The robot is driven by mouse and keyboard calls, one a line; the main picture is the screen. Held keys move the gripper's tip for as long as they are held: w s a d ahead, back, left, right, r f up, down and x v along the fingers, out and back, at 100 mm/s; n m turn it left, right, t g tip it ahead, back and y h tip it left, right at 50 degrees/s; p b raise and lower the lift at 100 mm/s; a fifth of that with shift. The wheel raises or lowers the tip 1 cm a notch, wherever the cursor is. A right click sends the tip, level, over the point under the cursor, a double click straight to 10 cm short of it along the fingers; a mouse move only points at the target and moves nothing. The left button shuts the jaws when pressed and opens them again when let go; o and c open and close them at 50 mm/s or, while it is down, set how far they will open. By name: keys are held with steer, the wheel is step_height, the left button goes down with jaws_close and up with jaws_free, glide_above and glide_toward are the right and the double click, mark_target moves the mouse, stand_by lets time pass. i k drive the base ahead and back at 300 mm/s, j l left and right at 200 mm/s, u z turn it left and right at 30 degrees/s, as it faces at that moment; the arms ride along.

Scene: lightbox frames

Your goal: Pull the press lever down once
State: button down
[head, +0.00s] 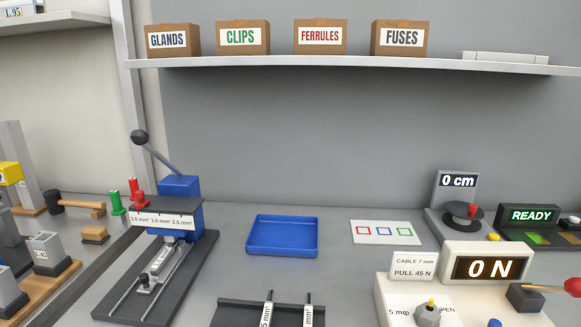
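The press (180,190) is a blue block on a dark base plate at the left of the bench in the head view. Its lever (162,159) is a grey rod that slants up and to the left from the top of the block and ends in a black ball knob (139,137). The lever is raised. A white strip with mm² size labels crosses the front of the press, and a red peg stands at its left end. A slide with rails lies in front, below the block. My gripper is not in view.
A blue tray (282,250) and a white card with coloured squares (386,232) lie right of the press. A display reading 0 N (489,268) stands front right. A mallet (77,204) lies left. A shelf (350,63) with labelled boxes hangs above.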

mark_target(140, 137)
steer(key=l+u, duration=0.35)
steer(key=k+l+u, duration=0.1)
steer(key=l+u, duration=0.2)
steer(key=l, duration=0.25)
steer(key=k+l+u, duration=0.1)
steer(key=l+u, duration=0.25)
steer(key=l, duration=0.15)
steer(key=k+l+u, duration=0.15)
steer(key=l+u, duration=0.15)
steer(key=l, duration=0.1)
